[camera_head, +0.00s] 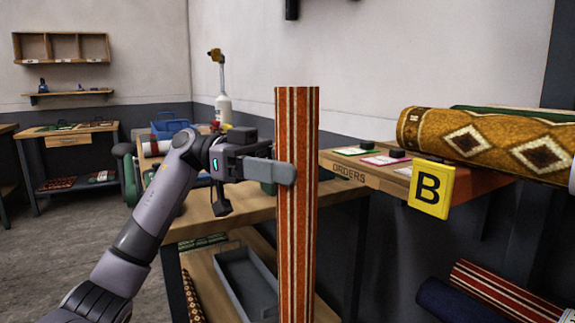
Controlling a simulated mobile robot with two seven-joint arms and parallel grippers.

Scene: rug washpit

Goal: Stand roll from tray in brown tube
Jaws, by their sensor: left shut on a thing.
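My left gripper (285,173) is shut on a tall rolled rug (297,225), which is rust red with cream stripes. The roll stands upright in front of the workbench, and its lower end runs out of the bottom of the picture. A long grey tray (245,282) lies on the bench's lower shelf, just left of the roll, and looks empty. I cannot make out a brown tube in this view. My right gripper is not in view.
An "ORDERS" shelf (347,172) with cards stands right of the roll. A patterned gold rug roll (480,140) lies there behind a yellow "B" sign (431,188). More rolls (505,290) lie low right. A spray bottle (223,108) stands behind my arm. Floor is open at left.

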